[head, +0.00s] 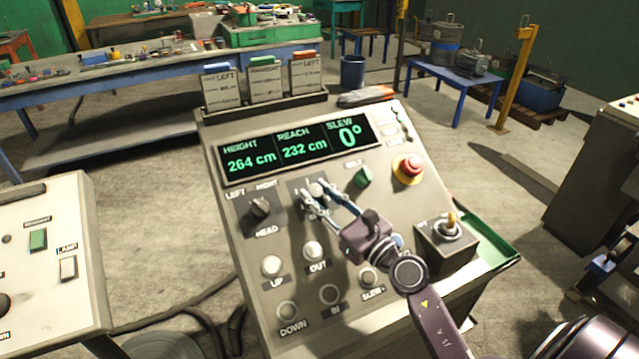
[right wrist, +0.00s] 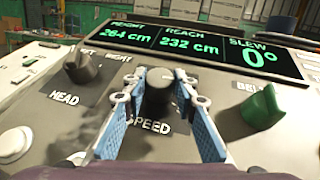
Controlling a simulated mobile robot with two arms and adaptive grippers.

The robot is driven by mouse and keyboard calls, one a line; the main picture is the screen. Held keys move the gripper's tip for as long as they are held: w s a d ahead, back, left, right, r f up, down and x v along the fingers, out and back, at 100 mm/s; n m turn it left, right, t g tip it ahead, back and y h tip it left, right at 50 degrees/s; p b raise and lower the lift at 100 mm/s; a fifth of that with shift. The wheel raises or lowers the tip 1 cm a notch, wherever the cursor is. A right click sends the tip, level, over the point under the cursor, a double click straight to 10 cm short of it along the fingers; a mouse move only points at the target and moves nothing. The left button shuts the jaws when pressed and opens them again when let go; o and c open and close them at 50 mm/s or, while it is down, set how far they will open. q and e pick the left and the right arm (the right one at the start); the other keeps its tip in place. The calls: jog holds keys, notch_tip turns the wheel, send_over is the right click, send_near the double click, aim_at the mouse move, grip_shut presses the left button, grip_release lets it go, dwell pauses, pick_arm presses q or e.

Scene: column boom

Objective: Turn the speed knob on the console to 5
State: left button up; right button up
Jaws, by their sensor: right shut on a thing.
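The console (head: 225,205) stands tilted in the middle of the head view. Its dark speed knob shows in the right wrist view (right wrist: 158,95), above the SPEED label (right wrist: 150,127). My right gripper (head: 318,193) reaches it from the lower right, with its blue fingers on either side of the knob, shut on it. The fingers also show in the right wrist view (right wrist: 157,92). The knob's scale is mostly covered in the head view, so I cannot read its setting. My left gripper is not in view.
The head knob (head: 260,207) is left of the speed knob, a green switch (head: 362,177) right of it. A red stop button (head: 409,168) and a joystick (head: 451,222) are farther right. The display (head: 295,148) reads height 264 cm, reach 232 cm, slew 0°.

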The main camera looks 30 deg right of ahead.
jog(key=m+h+p, duration=0.1)
jog(key=m+h, duration=0.1)
jog(key=m+h+p, duration=0.1)
jog(key=m+h, duration=0.1)
jog(key=shift+a+r+t, duration=0.2)
jog(key=shift+t, duration=0.1)
jog(key=shift+a+f+m+h+p, duration=0.15)
jog(key=shift+m+h+p, duration=0.8)
jog(key=shift+m+h, duration=1.1)
jog(key=shift+h, duration=0.25)
jog(key=o, duration=1.2)
jog(key=shift+c, duration=0.2)
jog(key=v, duration=1.2)
jog(key=shift+s+a+r, duration=0.1)
jog(key=shift+r, duration=0.25)
jog(key=shift+f, duration=0.1)
